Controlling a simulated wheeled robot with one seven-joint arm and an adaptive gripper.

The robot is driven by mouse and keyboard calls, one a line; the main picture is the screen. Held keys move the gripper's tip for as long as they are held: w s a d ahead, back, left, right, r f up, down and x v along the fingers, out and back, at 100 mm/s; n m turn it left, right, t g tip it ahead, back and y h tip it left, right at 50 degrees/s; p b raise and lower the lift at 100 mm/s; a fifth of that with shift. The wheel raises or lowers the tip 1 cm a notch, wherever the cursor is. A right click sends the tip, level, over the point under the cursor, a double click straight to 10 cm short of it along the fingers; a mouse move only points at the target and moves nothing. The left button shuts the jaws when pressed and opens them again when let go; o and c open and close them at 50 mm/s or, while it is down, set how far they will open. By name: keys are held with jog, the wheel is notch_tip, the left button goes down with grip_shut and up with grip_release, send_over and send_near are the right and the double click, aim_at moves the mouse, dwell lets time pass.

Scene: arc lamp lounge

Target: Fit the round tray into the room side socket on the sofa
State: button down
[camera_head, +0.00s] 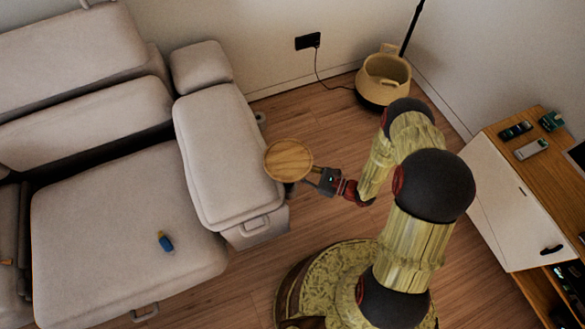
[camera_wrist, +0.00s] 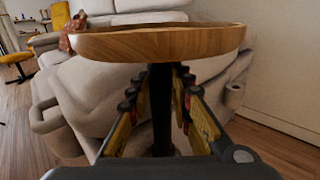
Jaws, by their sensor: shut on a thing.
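The round wooden tray (camera_head: 289,160) has a dark stem (camera_wrist: 162,110) under it. My gripper (camera_head: 309,179) is shut on this stem, and the tray sits level above the fingers in the wrist view (camera_wrist: 160,42). In the head view, the tray overlaps the outer edge of the pale sofa's armrest (camera_head: 222,150). A small grey cylinder-like socket (camera_head: 260,117) shows on the armrest's outer side near the wall, also at the right in the wrist view (camera_wrist: 233,95). No other socket is clearly seen; the tray, stem and fingers hide part of that side.
A blue bottle-like object (camera_head: 165,242) lies on the sofa seat. A beige basket (camera_head: 383,79) stands by the wall, and a cabinet (camera_head: 525,195) is at the right. Wooden floor (camera_head: 312,110) is clear behind the tray.

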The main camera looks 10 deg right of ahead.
jog(key=shift+f+b, duration=0.65)
jog(key=shift+f, duration=0.2)
jog(key=c, duration=1.5)
grip_release()
jog(key=shift+c, duration=0.2)
jog(key=shift+s+d, duration=0.1)
jog(key=v, duration=1.1)
jog(key=shift+s+d, duration=0.15)
jog(key=shift+d, duration=0.2)
